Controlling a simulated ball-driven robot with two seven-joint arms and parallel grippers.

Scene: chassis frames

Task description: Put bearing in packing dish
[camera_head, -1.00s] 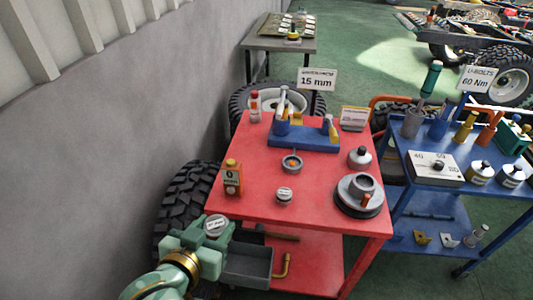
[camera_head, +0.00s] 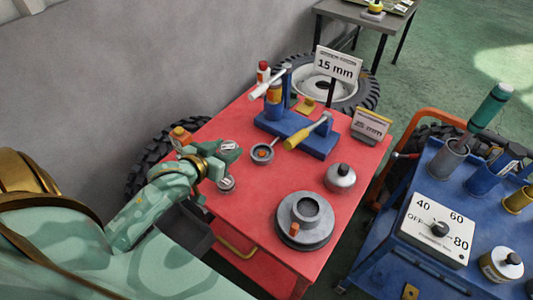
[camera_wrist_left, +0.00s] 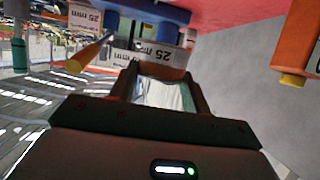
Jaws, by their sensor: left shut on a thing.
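In the left wrist view a pale shiny piece (camera_wrist_left: 160,95) sits between the fingers. A wide, round grey stepped dish (camera_head: 303,222), which looks like the packing dish, stands at the table's front right, apart from the gripper. A smaller grey cup (camera_head: 262,153) with orange inside stands mid-table. I cannot tell for sure which is the packing dish. My right gripper is out of view.
A blue cart (camera_head: 400,255) is at right.

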